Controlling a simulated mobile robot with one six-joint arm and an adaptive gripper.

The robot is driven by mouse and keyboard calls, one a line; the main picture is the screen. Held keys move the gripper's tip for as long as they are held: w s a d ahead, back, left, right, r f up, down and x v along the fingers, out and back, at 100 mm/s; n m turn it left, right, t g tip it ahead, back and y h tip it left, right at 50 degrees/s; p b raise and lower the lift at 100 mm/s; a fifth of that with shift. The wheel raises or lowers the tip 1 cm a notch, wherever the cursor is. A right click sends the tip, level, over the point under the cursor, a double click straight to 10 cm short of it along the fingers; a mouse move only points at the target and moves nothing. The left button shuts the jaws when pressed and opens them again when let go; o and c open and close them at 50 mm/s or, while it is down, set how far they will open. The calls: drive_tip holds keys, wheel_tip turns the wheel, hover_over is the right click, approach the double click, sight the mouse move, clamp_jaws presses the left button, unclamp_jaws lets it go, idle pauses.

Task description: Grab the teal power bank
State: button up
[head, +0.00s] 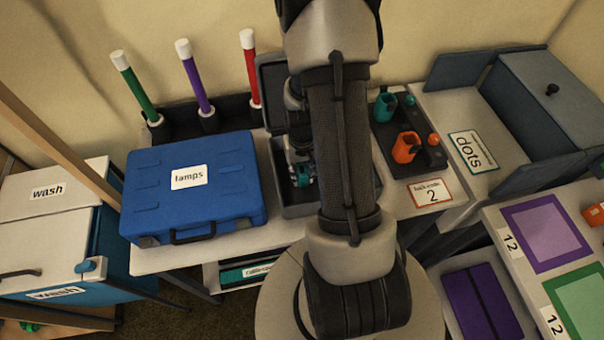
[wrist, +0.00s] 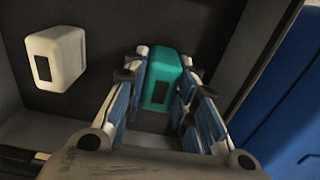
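The teal power bank (wrist: 162,74) is a small rounded block with a dark rectangle on its face. In the wrist view it stands in a dark open case (wrist: 110,30), between the two fingers of my gripper (wrist: 163,88). The fingers have blue pads and are spread, with a narrow gap showing beside the power bank, so my gripper looks open around it. In the head view my arm hides much of the dark case (head: 290,203); a bit of teal (head: 301,176) shows by my gripper there.
A white block (wrist: 57,57) of similar shape is left of the power bank. The blue lamps case (head: 195,190) stands close left of the dark case. A tray with teal and orange mugs (head: 405,147) is to the right. Colored sticks (head: 193,75) stand behind.

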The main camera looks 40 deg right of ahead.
clamp_jaws()
drive_tip(key=shift+r, duration=0.1)
